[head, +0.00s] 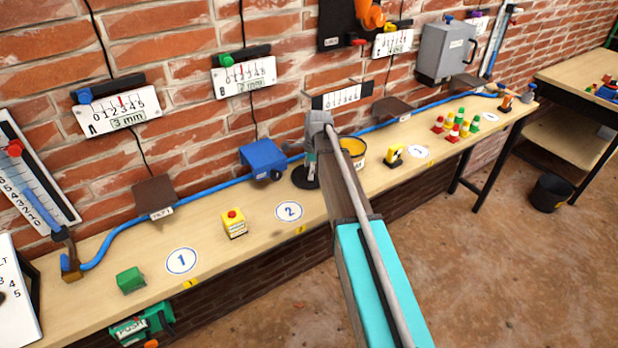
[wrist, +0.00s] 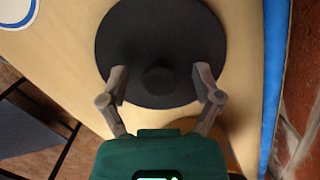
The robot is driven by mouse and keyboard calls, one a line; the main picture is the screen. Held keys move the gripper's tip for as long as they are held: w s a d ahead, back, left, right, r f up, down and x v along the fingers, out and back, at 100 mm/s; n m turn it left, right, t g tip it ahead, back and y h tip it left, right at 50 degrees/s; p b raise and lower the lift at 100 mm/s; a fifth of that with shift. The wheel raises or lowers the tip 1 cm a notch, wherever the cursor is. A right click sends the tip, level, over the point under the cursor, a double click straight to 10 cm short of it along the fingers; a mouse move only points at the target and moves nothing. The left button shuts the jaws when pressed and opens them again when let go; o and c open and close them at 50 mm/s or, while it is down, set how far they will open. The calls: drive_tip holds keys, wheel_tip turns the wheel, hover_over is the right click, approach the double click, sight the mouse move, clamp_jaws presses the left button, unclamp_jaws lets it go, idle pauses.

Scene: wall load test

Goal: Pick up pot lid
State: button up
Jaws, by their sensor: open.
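The pot lid (wrist: 160,35) is a dark round disc with a round knob (wrist: 158,82) on top. It lies on the wooden bench, and its dark edge shows below my gripper in the head view (head: 301,181). My gripper (wrist: 160,78) is open over the lid, one finger on each side of the knob, with gaps between the fingers and the knob. Whether the fingertips touch the disc cannot be told. In the head view my arm and gripper (head: 311,165) hide part of the lid.
A yellow-topped pot (head: 353,147) stands just right of my gripper. A blue block (head: 263,158) is to its left, and a blue hose (head: 215,187) runs along the wall side. Small cones (head: 452,133) stand farther right. The bench around marker 2 (head: 289,211) is mostly clear.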

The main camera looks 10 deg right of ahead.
clamp_jaws()
idle(0.5)
drive_tip(key=shift+r, duration=0.1)
wheel_tip(320, 180, up, 2)
drive_tip(key=p, duration=0.2)
drive_tip(key=shift+r+p, duration=0.25)
drive_tip(key=shift+p, duration=0.1)
drive_tip(key=s+r+p, duration=1)
drive_tip(key=s, duration=0.4)
drive_tip(key=shift+a+r, duration=0.15)
drive_tip(key=shift+r, duration=0.05)
drive_tip(key=shift+s, duration=0.1)
idle(0.4)
